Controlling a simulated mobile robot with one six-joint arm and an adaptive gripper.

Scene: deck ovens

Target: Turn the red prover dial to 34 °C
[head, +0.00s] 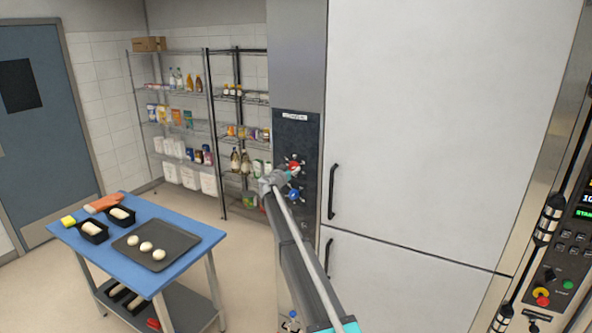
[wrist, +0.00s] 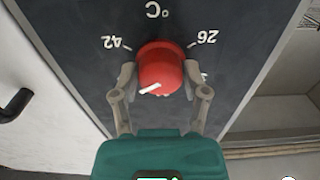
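The red prover dial (wrist: 160,68) is in the middle of the wrist view, on a dark panel with an upside-down scale. The mark 42 is at its upper left and 26 at its upper right. Its white pointer line points left and slightly down, on the side of 42. The scale below it is hidden by my gripper. My gripper (wrist: 160,88) has one finger on each side of the dial, and both seem to touch it. In the head view the red dial (head: 294,166) shows just beyond my gripper (head: 283,174).
A blue dial (head: 293,195) sits below the red one on the same panel (head: 297,136). A white door with a black handle (head: 333,191) stands right of it. A blue table (head: 195,250) with a tray and dough stands at left, and a wire shelf (head: 180,96) behind.

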